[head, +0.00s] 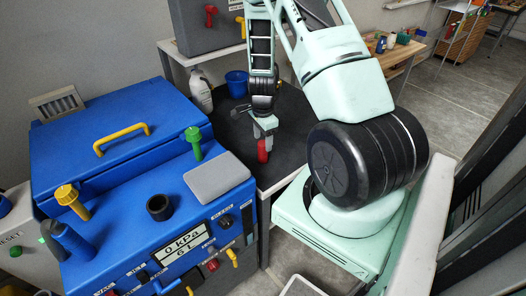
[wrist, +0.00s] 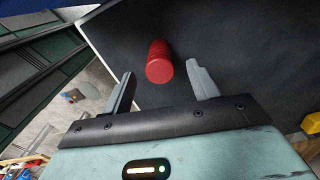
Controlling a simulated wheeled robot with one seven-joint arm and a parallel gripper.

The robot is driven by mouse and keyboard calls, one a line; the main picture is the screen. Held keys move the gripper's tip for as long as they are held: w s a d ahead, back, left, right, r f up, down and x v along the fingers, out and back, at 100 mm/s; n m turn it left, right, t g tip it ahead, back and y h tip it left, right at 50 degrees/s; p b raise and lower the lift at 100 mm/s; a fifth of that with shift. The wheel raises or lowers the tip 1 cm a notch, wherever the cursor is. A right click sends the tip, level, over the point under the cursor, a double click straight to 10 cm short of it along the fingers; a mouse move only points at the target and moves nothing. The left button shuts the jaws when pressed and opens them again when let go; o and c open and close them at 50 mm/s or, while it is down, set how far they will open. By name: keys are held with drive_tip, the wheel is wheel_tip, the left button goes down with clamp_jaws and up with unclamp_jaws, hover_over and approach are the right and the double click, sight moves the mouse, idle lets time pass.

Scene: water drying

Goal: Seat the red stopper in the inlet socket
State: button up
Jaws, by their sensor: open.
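The red stopper (head: 263,154) stands on the dark tabletop in the head view, and it also shows as a red cylinder in the wrist view (wrist: 159,62). My gripper (head: 265,133) is above the stopper, pointing down. In the wrist view my gripper (wrist: 160,72) is open, with one finger on each side of the stopper and a gap visible on both sides. A black ring-shaped socket (head: 160,208), which looks like the inlet socket, sits on top of the blue machine (head: 120,225) at left. Its opening looks empty.
A green knob (head: 194,143), a yellow knob (head: 68,196) and a grey pad (head: 217,177) are around the socket. A yellow handle (head: 122,139) is on the blue lid. A white bottle (head: 200,92) and blue cup (head: 237,84) stand behind the gripper.

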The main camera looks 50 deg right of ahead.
sight(263, 143)
drive_tip(key=shift+f+p, duration=0.3)
drive_tip(key=shift+f, duration=1.55)
drive_tip(key=shift+c, duration=0.3)
drive_tip(key=c, duration=1)
drive_tip(key=shift+r, duration=0.1)
drive_tip(key=shift+c, duration=0.2)
